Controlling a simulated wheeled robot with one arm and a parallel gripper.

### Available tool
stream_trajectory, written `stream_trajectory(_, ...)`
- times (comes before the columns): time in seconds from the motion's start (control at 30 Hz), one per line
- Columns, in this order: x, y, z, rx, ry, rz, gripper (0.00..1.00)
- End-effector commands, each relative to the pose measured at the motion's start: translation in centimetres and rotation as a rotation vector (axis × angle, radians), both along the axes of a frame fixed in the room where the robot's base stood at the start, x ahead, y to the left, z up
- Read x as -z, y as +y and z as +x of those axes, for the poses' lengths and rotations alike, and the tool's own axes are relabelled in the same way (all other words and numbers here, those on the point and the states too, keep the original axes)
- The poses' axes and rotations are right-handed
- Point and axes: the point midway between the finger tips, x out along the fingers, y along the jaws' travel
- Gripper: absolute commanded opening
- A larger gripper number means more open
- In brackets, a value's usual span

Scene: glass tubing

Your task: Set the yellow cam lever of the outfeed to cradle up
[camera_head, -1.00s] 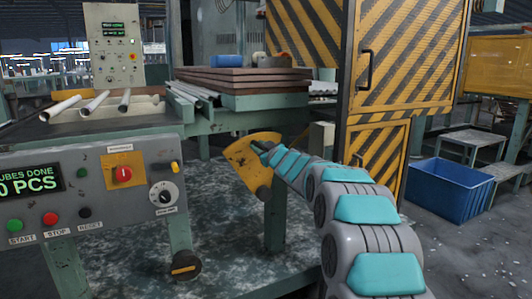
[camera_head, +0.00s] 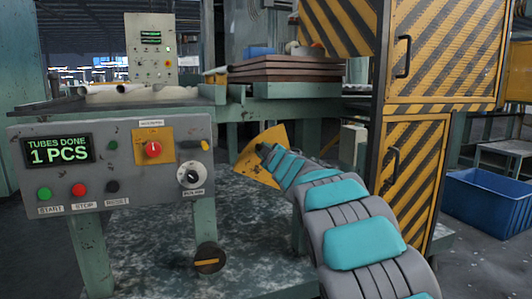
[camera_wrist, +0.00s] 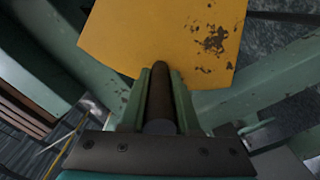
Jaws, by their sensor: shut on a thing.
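The yellow cam lever shows as a worn, fan-shaped yellow plate (camera_head: 252,165) below the machine bed, mostly upright. Its paint is chipped. My gripper (camera_wrist: 160,100) is shut on a dark round bar (camera_wrist: 160,88) that stands in front of the yellow plate (camera_wrist: 150,35) in the wrist view. The bar lies between the two green fingers. In the head view my arm covers the bar, the fingertips and part of the plate. I cannot see the lever's pivot or any cradle position mark.
A grey control panel (camera_head: 110,185) with a "1 PCS" display, coloured buttons and knobs stands at the left. A black knob (camera_head: 209,257) sits low in front. A striped yellow-black cabinet (camera_head: 410,180) stands close right of my arm. A blue bin (camera_head: 490,198) is on the floor at right.

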Motion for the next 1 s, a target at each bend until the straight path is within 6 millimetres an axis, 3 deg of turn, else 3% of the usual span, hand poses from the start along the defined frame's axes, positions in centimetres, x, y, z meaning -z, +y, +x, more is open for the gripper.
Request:
stream_trajectory(0.3,-0.04,0.07,-0.01,0.000,-0.001,-0.002,0.00)
stream_trajectory(0.33,-0.04,0.07,-0.01,0.000,-0.001,-0.002,0.31)
stream_trajectory(0.6,-0.02,0.04,0.00,0.000,0.000,-0.001,0.59)
stream_trajectory(1.0,0.00,-0.22,-0.68,0.000,0.000,-0.001,0.59)
